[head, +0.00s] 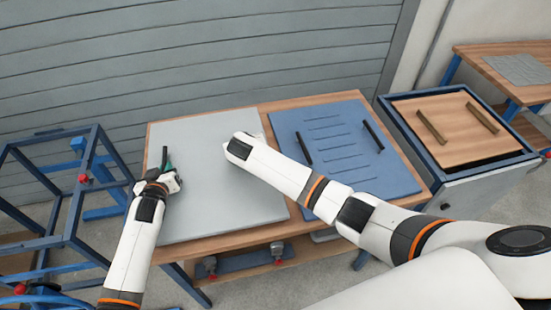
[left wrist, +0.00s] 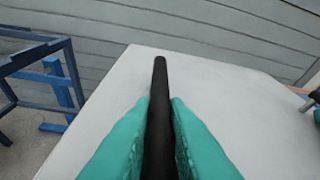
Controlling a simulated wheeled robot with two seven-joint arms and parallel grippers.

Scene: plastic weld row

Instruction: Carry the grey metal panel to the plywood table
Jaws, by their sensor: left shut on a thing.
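The light grey metal panel (head: 215,195) lies flat on the left part of a wood-topped table (head: 232,240). My left gripper (head: 167,170) is shut on the black bar handle (head: 164,154) at the panel's left side. The left wrist view shows its green fingers on both sides of the handle (left wrist: 158,85). My right arm reaches over the panel's right side, and its wrist hides its fingers in the head view. A small teal part of my right gripper (left wrist: 317,115) shows at the left wrist view's right edge. I cannot tell which wooden table is the plywood one.
A blue panel (head: 340,155) with two black handles lies right of the grey one. A tan board (head: 445,130) with two handles sits on a blue-framed cart. Another wood-topped table (head: 485,57) stands far right. An open blue frame (head: 68,215) stands left. A grey slatted wall is behind.

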